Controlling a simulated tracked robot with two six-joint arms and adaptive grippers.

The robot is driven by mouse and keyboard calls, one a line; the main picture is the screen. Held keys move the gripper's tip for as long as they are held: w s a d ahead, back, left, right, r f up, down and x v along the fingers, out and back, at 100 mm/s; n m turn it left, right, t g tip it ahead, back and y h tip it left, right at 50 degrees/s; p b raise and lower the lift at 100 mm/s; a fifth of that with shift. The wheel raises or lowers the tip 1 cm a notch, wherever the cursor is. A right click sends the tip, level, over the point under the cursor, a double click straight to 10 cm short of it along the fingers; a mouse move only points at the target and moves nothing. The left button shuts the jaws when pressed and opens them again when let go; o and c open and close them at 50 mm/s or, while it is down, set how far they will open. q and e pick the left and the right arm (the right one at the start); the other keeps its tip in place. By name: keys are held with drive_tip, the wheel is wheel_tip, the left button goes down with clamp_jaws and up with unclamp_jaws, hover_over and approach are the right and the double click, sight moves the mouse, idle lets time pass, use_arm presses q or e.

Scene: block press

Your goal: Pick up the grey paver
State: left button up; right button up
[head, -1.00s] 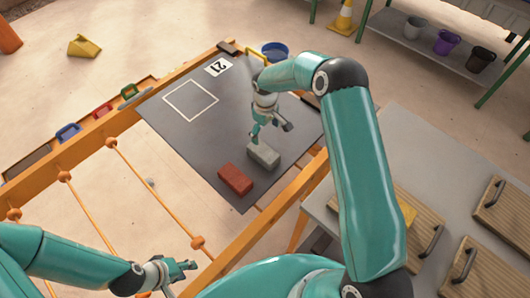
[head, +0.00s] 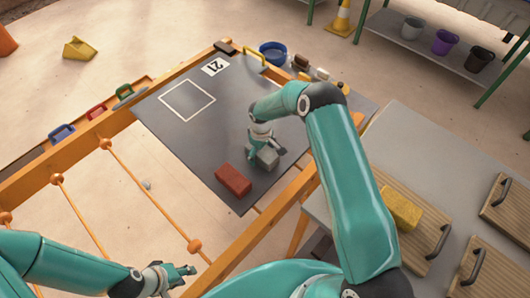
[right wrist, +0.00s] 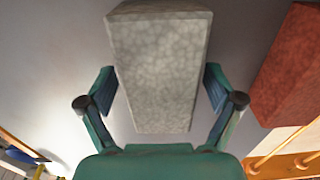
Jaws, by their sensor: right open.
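The grey paver (head: 267,157) lies on the dark board (head: 200,139), partly hidden by my right gripper (head: 265,152). In the right wrist view the grey paver (right wrist: 160,70) reaches between the two fingers of my right gripper (right wrist: 159,90). The fingers stand on either side of it with a gap showing at each side, so the gripper is open. My left gripper (head: 183,271) is at the bottom of the head view, empty and away from the board; whether its fingers are open is too small to tell.
A red block (head: 233,180) lies on the board left of the paver; it also shows in the right wrist view (right wrist: 290,70). A white square outline (head: 187,101) on the board is empty. A yellow block (head: 402,208) sits on a wooden board at right.

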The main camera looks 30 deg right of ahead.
clamp_jaws()
drive_tip(key=shift+r, duration=0.1)
idle(0.4)
